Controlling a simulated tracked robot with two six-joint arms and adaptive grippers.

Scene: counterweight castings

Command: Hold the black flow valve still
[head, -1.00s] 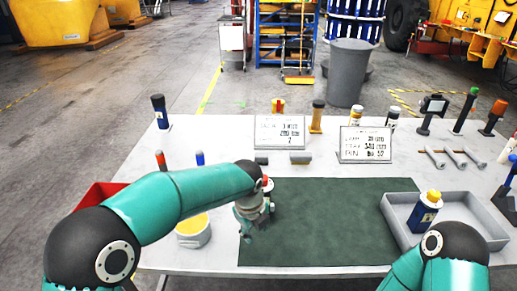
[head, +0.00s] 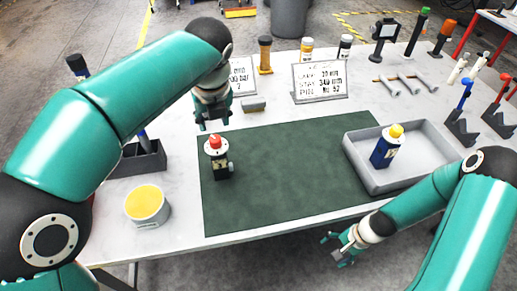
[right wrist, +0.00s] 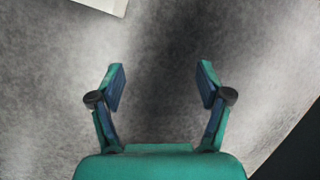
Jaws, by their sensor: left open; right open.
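The black flow valve (head: 222,170) stands upright on the left part of the dark green mat (head: 290,185). It has a red knob on a pale disc and a small metal fitting on its right side. My left gripper (head: 213,122) is open, pointing down just behind and above the valve, apart from it and empty. My right gripper (head: 338,250) is open and empty in front of the table's front edge. The right wrist view also shows its spread fingers (right wrist: 161,82) over the bare floor.
A grey tray (head: 360,165) holding a blue bottle (head: 386,147) with a yellow cap is at the right. A white tub (head: 147,204) with yellow contents stands left of the mat. Sign cards (head: 320,82) stand behind. The mat's middle is clear.

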